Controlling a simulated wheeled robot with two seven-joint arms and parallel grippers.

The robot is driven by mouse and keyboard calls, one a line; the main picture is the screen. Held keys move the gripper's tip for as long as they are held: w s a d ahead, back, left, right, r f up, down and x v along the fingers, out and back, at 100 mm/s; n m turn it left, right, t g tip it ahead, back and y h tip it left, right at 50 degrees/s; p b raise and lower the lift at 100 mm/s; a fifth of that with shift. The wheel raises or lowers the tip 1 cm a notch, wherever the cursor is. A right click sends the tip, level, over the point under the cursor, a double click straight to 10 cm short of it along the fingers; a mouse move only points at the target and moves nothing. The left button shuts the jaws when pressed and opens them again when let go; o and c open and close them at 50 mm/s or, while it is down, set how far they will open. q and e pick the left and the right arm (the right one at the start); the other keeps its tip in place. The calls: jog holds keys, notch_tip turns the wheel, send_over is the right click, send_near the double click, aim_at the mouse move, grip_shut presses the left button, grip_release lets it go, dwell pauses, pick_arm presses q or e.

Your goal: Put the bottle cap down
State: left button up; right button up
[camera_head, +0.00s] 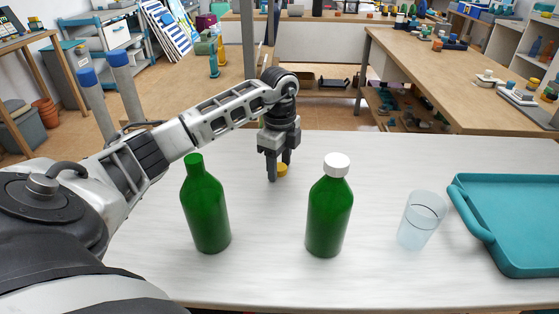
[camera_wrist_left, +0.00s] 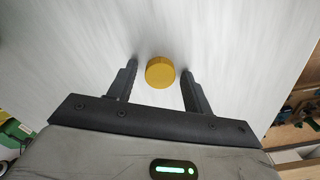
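The yellow bottle cap (camera_head: 283,170) is on the white table, behind and between the two green bottles. It also shows in the left wrist view (camera_wrist_left: 160,72), where it lies between the fingertips with a gap on each side. My left gripper (camera_head: 279,171) points down at the cap, open, its fingers apart and not touching it. The left green bottle (camera_head: 206,212) has no separate cap on its neck. The right green bottle (camera_head: 329,216) wears a white cap (camera_head: 336,165). Both bottles stand upright. My right gripper is not in view.
A clear glass (camera_head: 421,220) stands right of the bottles. A teal tray (camera_head: 478,232) lies at the table's right edge. The white table (camera_head: 390,155) is bare around the cap and toward its back edge. A wooden workbench (camera_head: 440,75) stands beyond.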

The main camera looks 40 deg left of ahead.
aim_at(280, 167)
pick_arm(q)
notch_tip(280, 167, up, 13)
jog(key=p, duration=0.2)
dwell(0.5)
